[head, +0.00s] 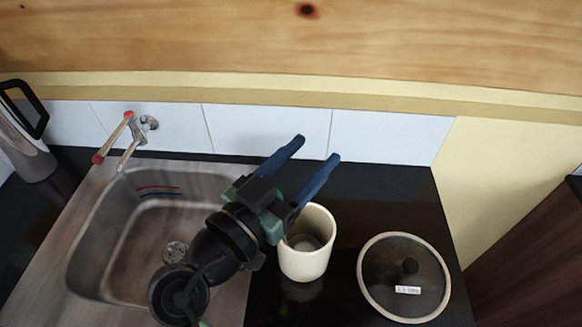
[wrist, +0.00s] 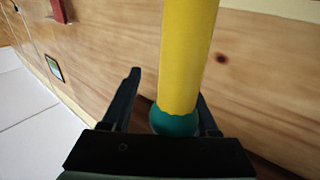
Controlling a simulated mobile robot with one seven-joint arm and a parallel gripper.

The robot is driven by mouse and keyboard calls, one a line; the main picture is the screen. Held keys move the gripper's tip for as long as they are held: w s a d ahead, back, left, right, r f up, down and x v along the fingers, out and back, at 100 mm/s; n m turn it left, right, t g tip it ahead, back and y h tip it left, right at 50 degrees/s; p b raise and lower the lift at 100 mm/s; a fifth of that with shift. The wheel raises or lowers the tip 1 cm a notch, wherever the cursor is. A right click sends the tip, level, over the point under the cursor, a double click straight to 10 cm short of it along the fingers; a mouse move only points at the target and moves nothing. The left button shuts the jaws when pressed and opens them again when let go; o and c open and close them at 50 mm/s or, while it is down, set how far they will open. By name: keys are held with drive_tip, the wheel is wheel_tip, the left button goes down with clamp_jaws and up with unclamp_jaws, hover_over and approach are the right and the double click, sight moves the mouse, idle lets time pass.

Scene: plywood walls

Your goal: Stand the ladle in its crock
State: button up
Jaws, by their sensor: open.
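A cream crock (head: 307,262) stands upright on the black counter right of the sink; no utensil shows in it. My gripper (head: 318,148) is open, above and behind the crock in the head view, its blue fingers pointing toward the tiled wall. Nothing shows between the fingers there. In the wrist view a yellow rod with a green rounded end (wrist: 186,60) crosses in front of the right finger; I cannot tell what it is or whether it touches the gripper. I see no clear ladle in either view.
A round lid with a dark knob (head: 436,270) lies right of the crock. A steel sink (head: 115,262) with a red-handled tap (head: 128,135) is at the left, a metal kettle (head: 22,150) at the far left. The counter behind the crock is clear up to the white tiles (head: 385,135).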

drive_tip(key=b+v, duration=0.4)
drive_tip(key=v, duration=0.8)
drive_tip(key=shift+s+a, duration=0.2)
drive_tip(key=shift+s, duration=0.2)
